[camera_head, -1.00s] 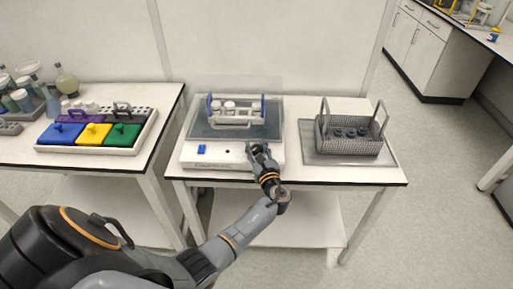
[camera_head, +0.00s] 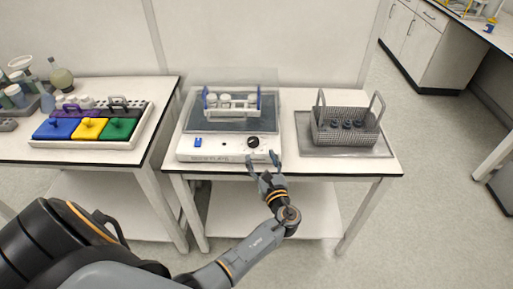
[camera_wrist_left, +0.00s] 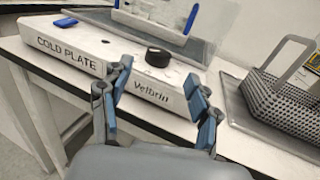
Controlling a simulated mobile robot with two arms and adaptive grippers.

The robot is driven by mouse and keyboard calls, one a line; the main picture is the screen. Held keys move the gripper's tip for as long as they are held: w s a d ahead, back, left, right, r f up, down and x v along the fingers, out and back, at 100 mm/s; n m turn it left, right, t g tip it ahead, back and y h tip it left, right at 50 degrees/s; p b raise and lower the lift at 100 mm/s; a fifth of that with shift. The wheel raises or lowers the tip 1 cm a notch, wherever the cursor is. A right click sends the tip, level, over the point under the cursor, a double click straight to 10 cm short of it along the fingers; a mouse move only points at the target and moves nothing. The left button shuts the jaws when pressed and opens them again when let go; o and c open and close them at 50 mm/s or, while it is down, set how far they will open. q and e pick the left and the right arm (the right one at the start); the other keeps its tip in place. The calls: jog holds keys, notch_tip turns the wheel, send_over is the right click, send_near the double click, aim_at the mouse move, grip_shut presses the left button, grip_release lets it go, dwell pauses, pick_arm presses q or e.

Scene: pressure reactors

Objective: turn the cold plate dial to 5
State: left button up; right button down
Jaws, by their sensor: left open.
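The cold plate (camera_head: 215,155) is a white box with a dark top on the middle table. Its black dial (camera_head: 253,142) sits on the front right of the casing; the dial also shows in the left wrist view (camera_wrist_left: 158,57). The dial's number marks are too small to read. A blue switch (camera_head: 198,142) is at the front left. My left gripper (camera_head: 262,161) is open and empty, just in front of the cold plate's front edge and apart from the dial. In the left wrist view its fingers (camera_wrist_left: 158,105) are spread below the dial. My right gripper is not in view.
A rack with white-capped vials (camera_head: 232,104) stands on the cold plate, with a clear panel behind it. A mesh basket (camera_head: 346,132) stands on a grey tray (camera_head: 310,149) to the right. Coloured lidded boxes (camera_head: 88,128) are on the left table.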

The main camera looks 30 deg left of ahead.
pick_arm(q)
jog(key=shift+v, duration=1.35)
